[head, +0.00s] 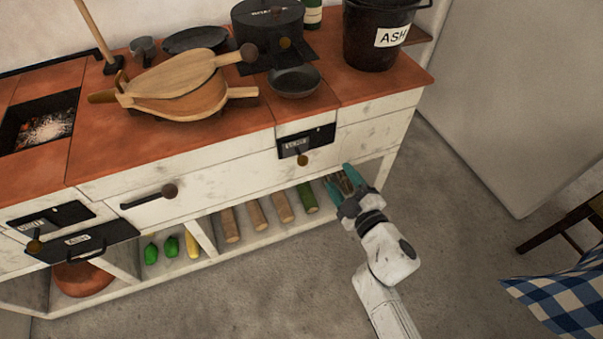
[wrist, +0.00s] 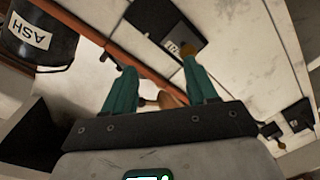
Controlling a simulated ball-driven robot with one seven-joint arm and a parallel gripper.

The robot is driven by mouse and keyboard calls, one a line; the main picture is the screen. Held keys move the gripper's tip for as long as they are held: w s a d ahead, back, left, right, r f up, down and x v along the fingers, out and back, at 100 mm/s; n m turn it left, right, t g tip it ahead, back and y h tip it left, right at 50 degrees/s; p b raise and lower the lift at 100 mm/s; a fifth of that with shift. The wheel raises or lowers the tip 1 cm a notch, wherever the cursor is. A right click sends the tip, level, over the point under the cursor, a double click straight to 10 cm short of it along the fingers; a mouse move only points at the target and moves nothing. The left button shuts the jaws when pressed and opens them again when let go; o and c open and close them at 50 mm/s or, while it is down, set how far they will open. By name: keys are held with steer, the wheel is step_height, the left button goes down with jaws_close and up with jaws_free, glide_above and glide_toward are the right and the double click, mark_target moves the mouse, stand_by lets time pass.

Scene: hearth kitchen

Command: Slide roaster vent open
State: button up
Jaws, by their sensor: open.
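A black vent plate (head: 306,140) with a small pale label sits in the white counter front, below the black roaster (head: 268,32). A brass knob (head: 302,160) hangs at its lower edge. My gripper (head: 340,176) is open, its teal fingers to the right of and below the knob in the head view. In the wrist view the plate (wrist: 166,24) is at the top centre and the knob (wrist: 189,50) appears close to the tip of the right finger. I cannot tell whether they touch. The fingers (wrist: 160,70) are apart and do not hold the knob.
Bellows (head: 180,88), a small pan (head: 294,82) and an ash bucket (head: 382,35) stand on the red countertop. A second labelled plate (head: 50,218) is at the far left. Logs (head: 257,214) lie on the low shelf.

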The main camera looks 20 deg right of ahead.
mark_target(306, 165)
steer(key=w+a+f+n+y+b, duration=0.1)
steer(key=w, duration=0.2)
steer(key=w+a+y+b, duration=0.1)
steer(key=w+a, duration=0.1)
steer(key=w, duration=0.2)
steer(key=w+a+f+n+b, duration=0.1)
steer(key=w+a+b, duration=0.1)
steer(key=w, duration=0.2)
steer(key=shift+w+a+f+n+y, duration=0.2)
steer(key=shift+a+f+n+y, duration=0.1)
steer(key=shift+y, duration=0.1)
steer(key=shift+c, duration=0.3)
jaws_close()
